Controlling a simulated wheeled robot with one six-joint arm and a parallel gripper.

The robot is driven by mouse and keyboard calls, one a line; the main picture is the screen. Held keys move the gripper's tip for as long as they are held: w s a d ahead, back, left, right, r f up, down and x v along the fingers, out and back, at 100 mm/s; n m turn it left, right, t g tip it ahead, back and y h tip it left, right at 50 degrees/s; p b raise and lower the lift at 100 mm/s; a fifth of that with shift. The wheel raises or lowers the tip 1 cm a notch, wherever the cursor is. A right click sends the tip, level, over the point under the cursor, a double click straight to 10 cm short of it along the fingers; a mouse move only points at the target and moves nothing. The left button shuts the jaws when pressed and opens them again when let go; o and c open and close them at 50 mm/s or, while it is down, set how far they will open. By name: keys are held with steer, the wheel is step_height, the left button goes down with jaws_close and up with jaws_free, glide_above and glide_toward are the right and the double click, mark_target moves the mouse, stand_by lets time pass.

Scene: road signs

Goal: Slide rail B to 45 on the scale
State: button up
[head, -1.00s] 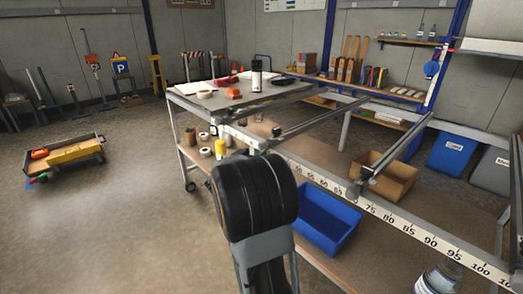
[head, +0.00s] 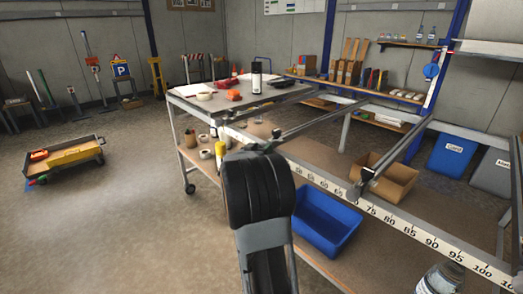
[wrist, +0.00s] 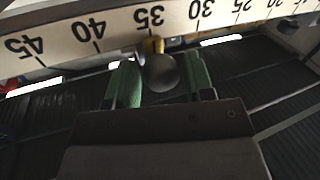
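In the wrist view the white scale (wrist: 70,38) runs across the top, its numbers upside down, rising to the left. A dark round knob (wrist: 162,73) sits just below it near 35, with a small yellow part (wrist: 153,46) behind it. My gripper (wrist: 162,84) has its green fingers on either side of the knob, with thin gaps that look clear. In the head view a rail (head: 325,124) meets the scale bar just beyond my arm; my arm hides its knob. Another rail (head: 390,157) crosses near 70 on the scale (head: 405,228). I cannot read which rail is B.
A blue bin (head: 325,222) and a cardboard box (head: 395,180) are on the lower shelf under the frame. A bottle (head: 257,75) stands on the tabletop at the back left. A low cart (head: 65,155) is on the open floor at left.

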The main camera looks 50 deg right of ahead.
jaws_close()
steer(key=s, duration=1)
steer(key=shift+a, duration=0.35)
steer(key=shift+o, duration=1.5)
jaws_free()
steer(key=shift+a, duration=0.1)
steer(key=p+v, duration=0.1)
steer(key=v, duration=1.2)
steer(key=shift+a, duration=0.3)
steer(key=shift+s, duration=0.1)
